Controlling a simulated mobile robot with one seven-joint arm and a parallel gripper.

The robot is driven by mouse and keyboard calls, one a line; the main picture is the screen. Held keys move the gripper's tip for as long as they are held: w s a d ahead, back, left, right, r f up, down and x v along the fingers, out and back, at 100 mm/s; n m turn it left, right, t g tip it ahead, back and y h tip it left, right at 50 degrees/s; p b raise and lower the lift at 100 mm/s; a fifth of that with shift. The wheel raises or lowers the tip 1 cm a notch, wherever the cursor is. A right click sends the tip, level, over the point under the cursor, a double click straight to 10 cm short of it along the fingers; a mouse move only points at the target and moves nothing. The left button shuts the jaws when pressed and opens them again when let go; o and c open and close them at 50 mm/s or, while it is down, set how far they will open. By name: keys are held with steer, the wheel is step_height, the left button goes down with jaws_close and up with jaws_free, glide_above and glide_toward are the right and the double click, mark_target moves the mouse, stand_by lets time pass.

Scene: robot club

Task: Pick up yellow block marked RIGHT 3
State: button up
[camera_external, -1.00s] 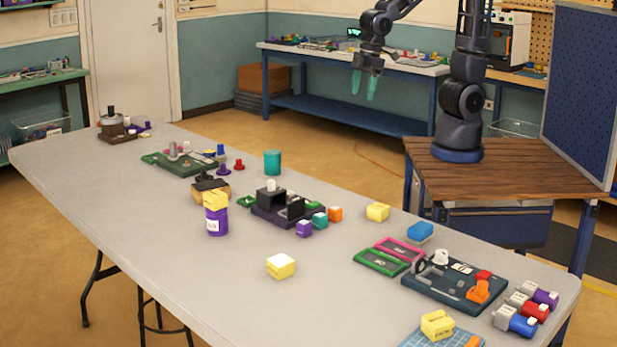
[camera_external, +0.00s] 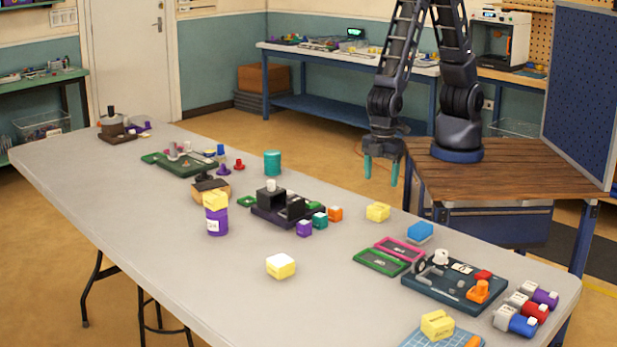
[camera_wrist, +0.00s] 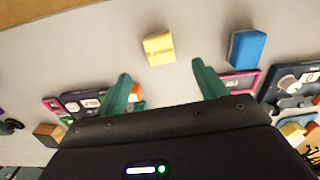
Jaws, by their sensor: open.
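Several yellow blocks are in the external view, and their markings are too small to read. One yellow block (camera_external: 378,212) lies near the table's far edge, left of a blue block. My gripper (camera_external: 381,172) hangs open and empty above and behind the far-edge block. In the wrist view that block (camera_wrist: 159,48) lies just beyond my open fingertips (camera_wrist: 160,74), apart from them.
A blue block (camera_external: 420,232) lies right of the far-edge yellow block; it also shows in the wrist view (camera_wrist: 246,48). Small orange (camera_external: 335,214) and teal (camera_external: 319,220) cubes lie to its left. A dark tray (camera_external: 462,284) holds parts. The table around the mid-table block is clear.

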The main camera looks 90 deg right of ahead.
mark_target(379, 206)
steer(key=shift+w+a+f, duration=0.1)
steer(key=shift+w+f, duration=0.05)
steer(key=shift+f, duration=5.2)
steer(key=shift+c, duration=0.2)
steer(key=c, duration=1)
